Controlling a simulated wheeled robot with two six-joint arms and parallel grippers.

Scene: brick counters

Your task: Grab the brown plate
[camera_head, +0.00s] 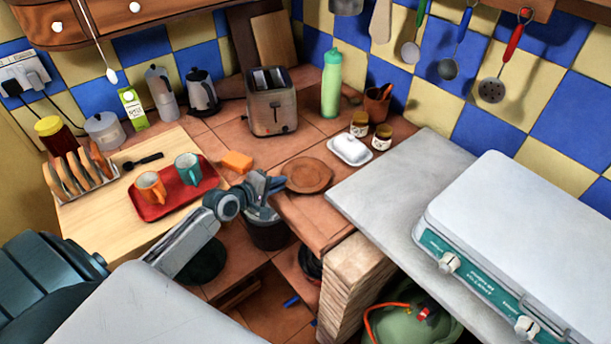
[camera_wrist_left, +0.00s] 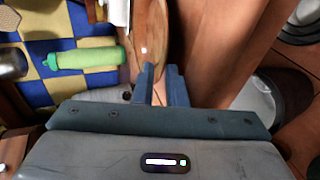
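The brown plate (camera_head: 309,175) is round and lies on the tiled counter near its front edge. In the left wrist view the plate (camera_wrist_left: 152,35) is seen nearly edge-on, just beyond the fingertips. My left gripper (camera_head: 280,183) is at the plate's left rim in the head view. Its two fingers (camera_wrist_left: 161,72) are a narrow gap apart, with the rim in line with that gap. I cannot see clear contact on both sides of the rim. My right gripper is not in view.
An orange sponge (camera_head: 237,162) lies left of the plate. A red tray (camera_head: 158,207) with two mugs is further left. A white butter dish (camera_head: 350,150) and small jars are behind right. A toaster (camera_head: 272,103) and green bottle (camera_head: 331,85) stand behind. A grey worktop (camera_head: 390,185) is to the right.

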